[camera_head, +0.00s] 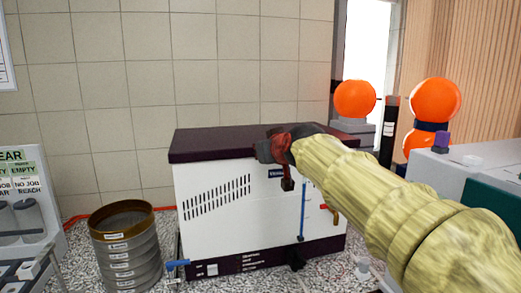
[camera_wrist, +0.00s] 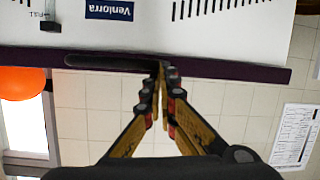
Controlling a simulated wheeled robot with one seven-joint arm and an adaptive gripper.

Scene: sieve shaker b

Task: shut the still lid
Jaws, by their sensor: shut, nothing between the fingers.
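The still is a white box (camera_head: 222,220) with side vents and a dark purple lid (camera_head: 215,141). The lid lies flat along the top of the box, and I see no gap under its front edge in the head view. The lid's edge also shows in the wrist view (camera_wrist: 230,67), with a dark bar (camera_wrist: 105,62) along it. My gripper (camera_head: 263,152) is at the lid's front edge, fingers together and empty. In the wrist view its fingertips (camera_wrist: 162,70) overlap the lid edge at the bar's end; whether they touch is unclear. My arm hides the lid's right part.
A stack of round sieves (camera_head: 127,255) stands left of the still, near a grey rack (camera_head: 28,215). Orange spheres (camera_head: 355,99) stand at the right behind my arm, by a grey bench (camera_head: 460,163). A tiled wall is behind.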

